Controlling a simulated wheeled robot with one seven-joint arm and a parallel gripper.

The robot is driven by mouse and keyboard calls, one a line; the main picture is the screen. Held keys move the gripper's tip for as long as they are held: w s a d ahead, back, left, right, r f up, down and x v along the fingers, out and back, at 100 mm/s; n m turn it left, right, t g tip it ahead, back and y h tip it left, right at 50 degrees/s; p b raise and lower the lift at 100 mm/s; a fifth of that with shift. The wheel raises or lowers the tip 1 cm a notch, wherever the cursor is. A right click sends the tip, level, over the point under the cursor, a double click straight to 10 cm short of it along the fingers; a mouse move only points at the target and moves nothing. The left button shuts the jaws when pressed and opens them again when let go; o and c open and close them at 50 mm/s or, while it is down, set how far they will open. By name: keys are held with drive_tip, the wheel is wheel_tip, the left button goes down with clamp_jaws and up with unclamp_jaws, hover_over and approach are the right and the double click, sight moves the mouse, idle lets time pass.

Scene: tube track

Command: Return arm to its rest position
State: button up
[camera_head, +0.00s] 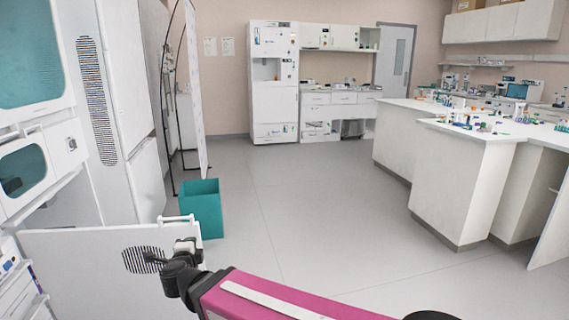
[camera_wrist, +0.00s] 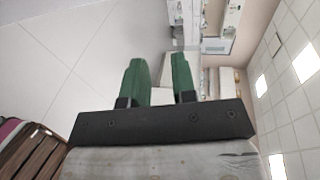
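My gripper (camera_wrist: 158,62) shows in the wrist view with two green fingers held apart and nothing between them. The wrist picture is turned sideways, with floor on the left and ceiling on the right. In the head view my pink arm reaches from the bottom right toward the lower left and ends in dark joints. The green fingers cannot be made out in the head view.
A white panel (camera_head: 95,265) with a handle stands low at left, close behind my arm's end. A teal bin (camera_head: 203,208) stands on the floor beyond it. White lab benches (camera_head: 465,185) stand at right. Open grey floor (camera_head: 310,215) lies between.

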drive_tip(key=w+d+f+n+g+y, duration=0.1)
drive_tip(key=w+d+n+y, duration=0.45)
drive_tip(key=w+n, duration=0.35)
drive_tip(key=w+d+f+n+g, duration=0.5)
drive_tip(key=d+f, duration=0.2)
drive_tip(key=d, duration=0.3)
drive_tip(key=s+d+f+g+h, duration=0.2)
drive_tip(key=d+f+g, duration=0.1)
drive_tip(key=d, duration=0.8)
drive_tip(key=s+d+f+n+g+h, duration=0.1)
drive_tip(key=s+d+f+g+h, duration=0.2)
drive_tip(key=d, duration=0.8)
drive_tip(key=s+d+f+n+g+h, duration=0.1)
drive_tip(key=s+d+f+g+h, duration=0.1)
drive_tip(key=d+f, duration=0.4)
drive_tip(key=d+g+h, duration=0.1)
drive_tip(key=d, duration=0.4)
drive_tip(key=shift+s+g, duration=0.25)
drive_tip(key=shift+g, duration=0.05)
